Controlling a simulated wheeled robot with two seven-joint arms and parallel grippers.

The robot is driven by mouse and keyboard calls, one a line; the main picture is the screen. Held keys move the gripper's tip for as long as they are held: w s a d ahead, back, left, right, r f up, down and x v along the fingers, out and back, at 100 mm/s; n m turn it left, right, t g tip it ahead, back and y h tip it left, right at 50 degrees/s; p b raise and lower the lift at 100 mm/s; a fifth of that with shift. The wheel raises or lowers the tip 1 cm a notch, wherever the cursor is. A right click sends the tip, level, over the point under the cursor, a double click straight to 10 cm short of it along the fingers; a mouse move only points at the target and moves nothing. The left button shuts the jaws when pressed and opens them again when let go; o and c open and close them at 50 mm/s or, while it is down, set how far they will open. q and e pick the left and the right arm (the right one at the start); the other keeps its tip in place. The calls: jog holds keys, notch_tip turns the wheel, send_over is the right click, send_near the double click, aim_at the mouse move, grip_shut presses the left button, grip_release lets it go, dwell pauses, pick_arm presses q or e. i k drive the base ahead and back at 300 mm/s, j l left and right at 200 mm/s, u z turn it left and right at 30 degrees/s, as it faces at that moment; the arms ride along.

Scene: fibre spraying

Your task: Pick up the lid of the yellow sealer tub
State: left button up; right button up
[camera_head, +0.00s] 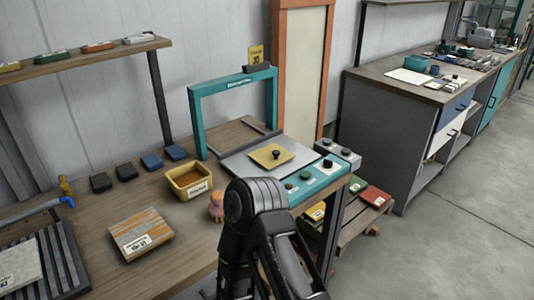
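The yellow sealer tub (183,187) stands open on the wooden bench, with a white label on its front and brown contents. A square yellow lid (262,150) with a dark knob lies apart from it, flat on the grey plate of the teal-framed machine. A black arm of mine rises from the bottom middle, in front of the bench's near edge. It hides part of the bench and the machine's front left corner. No fingertips of either gripper can be made out, and nothing shows as held.
The teal frame (235,86) arches behind the plate, and a control panel (318,181) with knobs lies at its right. A small pink object (216,207) stands beside my arm. A striped board (139,231) and a slatted rack (58,258) lie at left. Several dark and blue blocks line the back.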

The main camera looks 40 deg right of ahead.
aim_at(271, 156)
jog(key=i+z, duration=0.1)
jog(key=i, duration=0.25)
jog(key=z, duration=1.55)
